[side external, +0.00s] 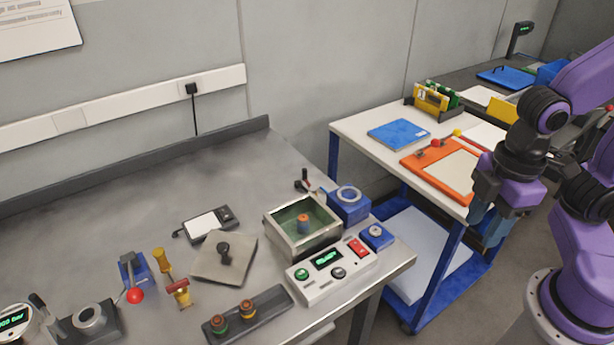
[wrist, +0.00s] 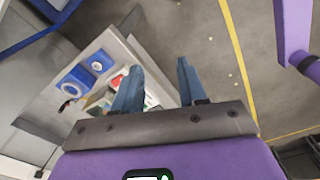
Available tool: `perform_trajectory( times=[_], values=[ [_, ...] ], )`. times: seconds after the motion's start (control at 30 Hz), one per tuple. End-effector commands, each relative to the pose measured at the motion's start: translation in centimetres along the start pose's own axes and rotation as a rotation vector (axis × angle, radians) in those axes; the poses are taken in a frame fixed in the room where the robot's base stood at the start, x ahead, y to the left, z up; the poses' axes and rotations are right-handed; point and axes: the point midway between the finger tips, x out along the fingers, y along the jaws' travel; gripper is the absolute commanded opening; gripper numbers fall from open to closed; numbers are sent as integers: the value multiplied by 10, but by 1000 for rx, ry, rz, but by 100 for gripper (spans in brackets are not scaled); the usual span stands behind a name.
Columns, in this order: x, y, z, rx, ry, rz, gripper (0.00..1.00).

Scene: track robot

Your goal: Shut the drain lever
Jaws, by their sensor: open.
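Several levers show on the grey bench in the side view; no readable label tells which is the drain lever. One is a lever with a red ball knob (side external: 135,295) on a small blue base. A dark lever (side external: 304,182) stands behind the glass-topped box. My gripper (side external: 487,224) hangs at the right, beside the white cart and well away from the bench levers. Its blue fingers also show in the wrist view (wrist: 158,66), open and empty.
A white-topped cart (side external: 365,155) carries an orange tray (side external: 415,165). Floor shows between bench and cart.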

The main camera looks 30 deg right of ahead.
Motion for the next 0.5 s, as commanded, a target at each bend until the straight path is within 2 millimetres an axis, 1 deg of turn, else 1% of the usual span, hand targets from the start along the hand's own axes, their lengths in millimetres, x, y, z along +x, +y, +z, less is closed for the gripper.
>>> perform_trajectory(
  times=[0.17, 0.3, 0.37, 0.5],
  values=[
    [-4, 36, -47, -223, 22, 43, 42],
    [-5, 75, -87, -447, 29, 93, 42],
    [-4, 92, -102, -544, 27, 115, 42],
    [-2, 137, -136, -770, 10, 169, 42]
  ],
)
